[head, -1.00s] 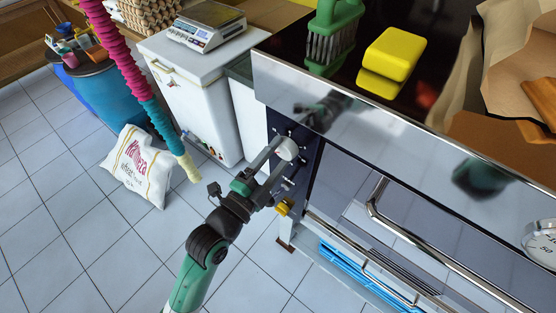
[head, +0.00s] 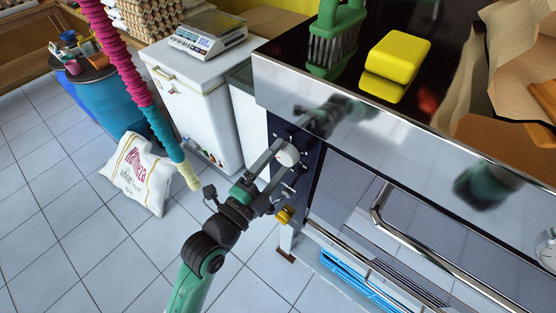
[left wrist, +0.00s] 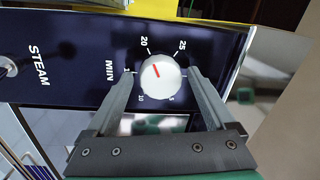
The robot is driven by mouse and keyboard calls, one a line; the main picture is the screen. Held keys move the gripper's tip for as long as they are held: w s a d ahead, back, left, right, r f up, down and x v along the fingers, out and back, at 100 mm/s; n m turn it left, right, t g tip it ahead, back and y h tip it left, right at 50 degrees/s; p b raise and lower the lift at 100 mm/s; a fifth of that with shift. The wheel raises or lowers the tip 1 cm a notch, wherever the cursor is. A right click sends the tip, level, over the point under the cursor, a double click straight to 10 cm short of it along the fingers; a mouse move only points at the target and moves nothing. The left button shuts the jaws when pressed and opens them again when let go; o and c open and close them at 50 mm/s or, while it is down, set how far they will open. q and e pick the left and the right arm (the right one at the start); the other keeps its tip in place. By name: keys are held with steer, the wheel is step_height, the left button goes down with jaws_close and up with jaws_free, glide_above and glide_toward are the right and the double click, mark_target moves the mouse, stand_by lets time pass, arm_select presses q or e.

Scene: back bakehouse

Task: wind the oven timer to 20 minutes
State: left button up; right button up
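The oven timer knob (head: 288,155) is a pale round dial on the oven's dark blue panel; it also shows in the left wrist view (left wrist: 161,80). Its red pointer points up-left, roughly toward the printed 20. The 25, 10 and 5 also show around it; the 15 area is mostly covered by a finger. My left gripper (head: 277,163) is at the panel with one finger on each side of the knob. In the left wrist view the gripper (left wrist: 161,85) looks open, with narrow gaps between fingers and knob. My right gripper is out of view.
A STEAM control (left wrist: 7,67) sits along the panel. A yellow knob (head: 284,214) is lower down. The steel oven handle (head: 376,212) juts out to the right. A flour sack (head: 140,174) stands on the floor.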

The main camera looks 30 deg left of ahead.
arm_select(q)
steer(key=shift+o, duration=0.3)
steer(key=shift+s, duration=0.1)
steer(key=s+a+f, duration=0.1)
steer(key=s+a, duration=0.1)
steer(key=s, duration=0.9)
steer(key=shift+s+b, duration=0.15)
steer(key=shift+b, duration=0.2)
steer(key=shift+r, duration=0.1)
